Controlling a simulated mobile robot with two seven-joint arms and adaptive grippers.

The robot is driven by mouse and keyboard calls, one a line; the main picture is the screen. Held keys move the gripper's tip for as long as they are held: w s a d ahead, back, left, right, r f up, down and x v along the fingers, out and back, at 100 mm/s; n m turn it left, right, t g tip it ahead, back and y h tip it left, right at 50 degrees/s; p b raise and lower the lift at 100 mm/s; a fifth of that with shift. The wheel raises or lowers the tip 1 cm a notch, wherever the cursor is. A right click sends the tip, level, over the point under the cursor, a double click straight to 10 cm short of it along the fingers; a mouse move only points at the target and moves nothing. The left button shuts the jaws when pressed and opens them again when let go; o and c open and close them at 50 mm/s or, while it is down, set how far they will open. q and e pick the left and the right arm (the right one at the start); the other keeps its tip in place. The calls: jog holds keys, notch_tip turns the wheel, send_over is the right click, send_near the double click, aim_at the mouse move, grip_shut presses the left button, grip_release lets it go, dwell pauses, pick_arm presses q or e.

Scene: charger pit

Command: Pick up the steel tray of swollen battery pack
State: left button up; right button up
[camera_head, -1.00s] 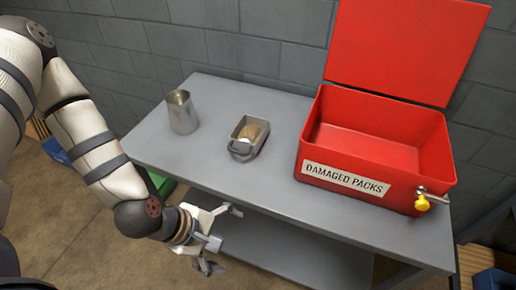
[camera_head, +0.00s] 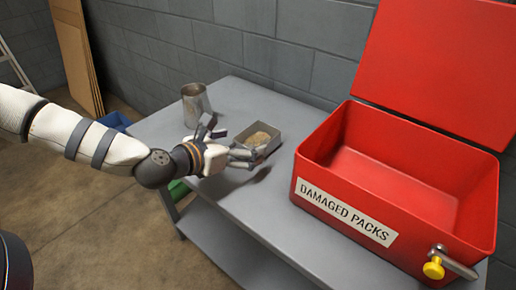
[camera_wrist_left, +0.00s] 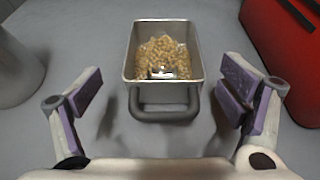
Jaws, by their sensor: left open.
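The steel tray (camera_head: 272,148) stands on the grey table and holds a tan, grainy-looking mass (camera_head: 262,135). In the left wrist view the tray (camera_wrist_left: 128,58) is upright, with a dark looped handle (camera_wrist_left: 165,112) on its near side. A small pale and dark patch shows within the contents (camera_wrist_left: 160,50); the battery pack itself cannot be made out clearly. My left gripper (camera_head: 230,142) is open at the handle side of the tray. Its two purple-padded fingers (camera_wrist_left: 163,92) stand left and right of the handle, apart from it. My right gripper is not in view.
A red open-lidded box (camera_head: 345,213) labelled DAMAGED PACKS, with a yellow-knobbed latch (camera_head: 434,267), stands right of the tray. A steel cup (camera_head: 195,103) stands left of it, close behind my left gripper. Bare table (camera_head: 240,195) lies in front.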

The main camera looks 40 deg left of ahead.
aim_at(260, 138)
pick_arm(q)
jog(key=x, duration=0.2)
jog(key=b+x, duration=0.1)
jog(key=x, duration=0.2)
jog(key=shift+w+d+f, duration=0.1)
jog(key=shift+w+d, duration=0.15)
jog(key=shift+w, duration=0.05)
jog(key=c, duration=1.4)
jog(key=shift+o, duration=0.2)
